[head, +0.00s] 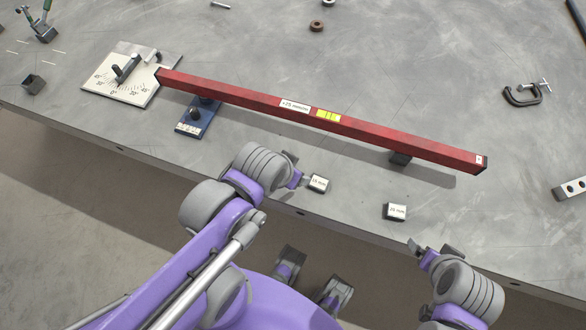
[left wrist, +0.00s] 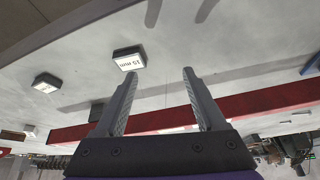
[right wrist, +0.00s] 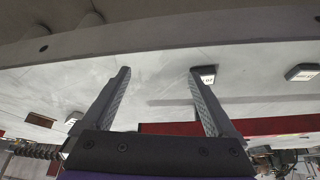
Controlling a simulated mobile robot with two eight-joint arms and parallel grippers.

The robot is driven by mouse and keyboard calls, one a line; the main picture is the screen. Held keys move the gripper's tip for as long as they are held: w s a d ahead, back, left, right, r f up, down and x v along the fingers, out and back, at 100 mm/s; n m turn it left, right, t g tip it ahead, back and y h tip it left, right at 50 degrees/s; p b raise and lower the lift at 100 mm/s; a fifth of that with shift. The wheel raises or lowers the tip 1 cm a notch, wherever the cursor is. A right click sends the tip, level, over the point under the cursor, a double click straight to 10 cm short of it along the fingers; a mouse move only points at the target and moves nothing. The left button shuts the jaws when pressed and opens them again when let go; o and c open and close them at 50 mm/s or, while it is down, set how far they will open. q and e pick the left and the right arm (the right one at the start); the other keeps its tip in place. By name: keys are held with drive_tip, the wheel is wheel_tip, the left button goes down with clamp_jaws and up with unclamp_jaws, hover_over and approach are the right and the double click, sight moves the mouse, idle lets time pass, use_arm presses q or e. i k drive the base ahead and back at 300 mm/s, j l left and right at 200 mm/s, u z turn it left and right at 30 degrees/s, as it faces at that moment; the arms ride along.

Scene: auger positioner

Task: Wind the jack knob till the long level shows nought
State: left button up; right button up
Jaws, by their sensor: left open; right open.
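The long red level (head: 380,138) slopes across the table in the head view, with a yellow vial (head: 328,115) and a white label that seems to read +25 mm/m. Its vial reading is too small to tell. A blue jack (head: 187,131) stands under its left part; dark round parts (head: 207,101) show there, partly hidden by the level. A dark support (head: 400,158) is under the right part. My left gripper (head: 298,168) is open and empty beside a marked block, right of the jack. My right gripper (head: 432,247) is open and empty near the front edge.
A pale angle plate (head: 103,87) touches or nearly touches the level's left end. Two marked blocks (head: 318,185) (head: 395,212) lie near the front edge. A clamp (head: 522,95) and drilled bar (head: 572,188) are at right. Behind the level the table is mostly clear.

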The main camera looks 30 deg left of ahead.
sight(194, 112)
drive_tip(key=k+j+u, duration=0.1)
drive_tip(key=u, duration=1.85)
drive_tip(key=k+j, duration=0.05)
drive_tip(key=j, duration=0.05)
